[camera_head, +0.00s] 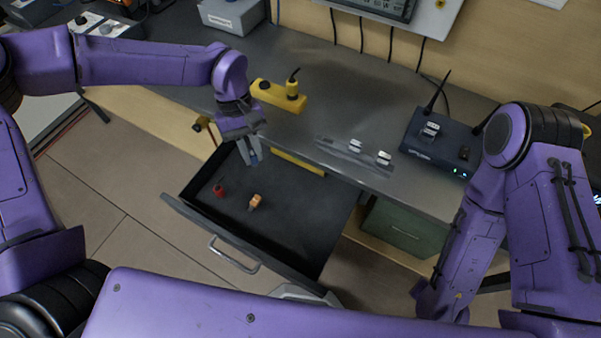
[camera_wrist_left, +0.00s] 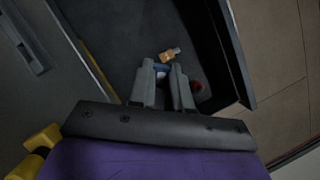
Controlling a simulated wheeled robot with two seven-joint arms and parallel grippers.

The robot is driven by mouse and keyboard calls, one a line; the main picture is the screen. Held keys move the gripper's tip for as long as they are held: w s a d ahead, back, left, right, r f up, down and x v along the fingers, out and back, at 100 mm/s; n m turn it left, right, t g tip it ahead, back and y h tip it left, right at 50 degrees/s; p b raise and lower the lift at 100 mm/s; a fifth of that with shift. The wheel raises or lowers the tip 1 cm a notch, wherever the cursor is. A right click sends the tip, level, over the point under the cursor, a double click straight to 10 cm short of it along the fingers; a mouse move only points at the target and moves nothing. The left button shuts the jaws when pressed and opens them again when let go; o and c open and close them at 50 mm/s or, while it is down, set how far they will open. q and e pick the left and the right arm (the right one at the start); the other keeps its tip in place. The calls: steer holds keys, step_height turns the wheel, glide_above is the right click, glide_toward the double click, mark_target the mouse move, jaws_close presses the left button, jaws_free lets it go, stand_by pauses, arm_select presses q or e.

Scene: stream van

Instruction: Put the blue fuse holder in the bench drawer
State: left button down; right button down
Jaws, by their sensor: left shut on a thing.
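The bench drawer (camera_head: 302,222) is pulled open below the bench top; the wrist view shows its dark floor (camera_wrist_left: 115,45) too. My left gripper (camera_head: 250,156) points down over the drawer's back left part, near the bench edge. It is shut on the blue fuse holder (camera_wrist_left: 163,68), which shows only as a small blue piece between the fingertips (camera_wrist_left: 165,72). The fingers hide most of it. I cannot tell whether it touches the drawer floor. My right gripper is out of view.
A red fuse holder (camera_head: 218,190) and an orange one (camera_head: 255,201) lie in the drawer. The drawer's right half is clear. A yellow power strip (camera_head: 277,97) is on the bench, with a rail of white pieces (camera_head: 345,153) and a dark antenna box (camera_head: 436,145) farther right.

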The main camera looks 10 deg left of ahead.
arm_select(q)
steer(key=s+d+f+n+t+h+b, duration=0.1)
steer(key=s+d+f+n+b, duration=0.2)
steer(key=s+d, duration=0.55)
steer(key=s+d+f+n+t+h+b, duration=0.1)
steer(key=s+d+n+b, duration=0.25)
steer(key=s+d, duration=0.55)
steer(key=shift+n, duration=0.45)
steer(key=w+a+f+p, duration=0.1)
steer(key=w+a+f, duration=0.1)
steer(key=a+f, duration=0.1)
steer(key=w+a+f+p, duration=0.1)
steer(key=w+a+f, duration=0.2)
steer(key=a, duration=0.1)
steer(key=w+a+f+p, duration=0.1)
steer(key=w+a+f, duration=0.2)
steer(key=a, duration=0.1)
steer(key=shift+f, duration=0.25)
step_height(320, 180, down, 3)
steer(key=shift+s+r+p, duration=0.1)
steer(key=shift+r+p, duration=0.05)
steer(key=shift+p, duration=0.35)
steer(key=shift+f, duration=0.25)
steer(key=c, duration=1.1)
jaws_free()
steer(key=shift+r, duration=0.15)
